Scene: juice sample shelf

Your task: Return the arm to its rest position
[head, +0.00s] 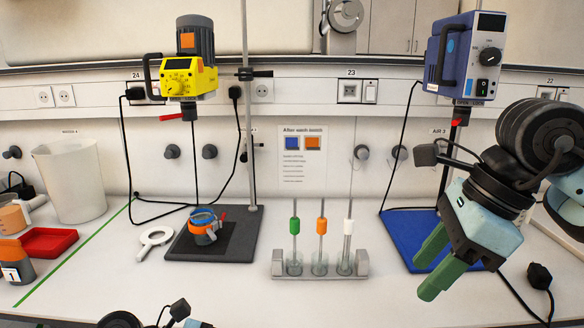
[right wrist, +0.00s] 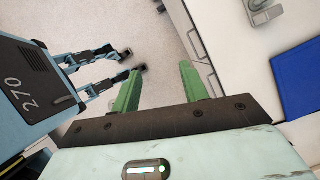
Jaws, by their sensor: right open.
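My right gripper (head: 424,277) is at the right of the head view, raised above the bench and angled down to the left. Its two green fingers are apart with nothing between them. In the right wrist view, the right gripper (right wrist: 158,80) is also open and empty, with floor and the bench front beyond it. Only a bit of my left arm shows at the bottom edge of the head view; its fingers are out of frame.
A rack (head: 320,264) with several tubes and stirrers stands mid-bench, left of my right gripper. A blue stirrer base (head: 411,226) lies behind the gripper. A yellow stirrer (head: 188,78), white beaker (head: 72,180) and red tray (head: 48,243) are further left. The front middle is clear.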

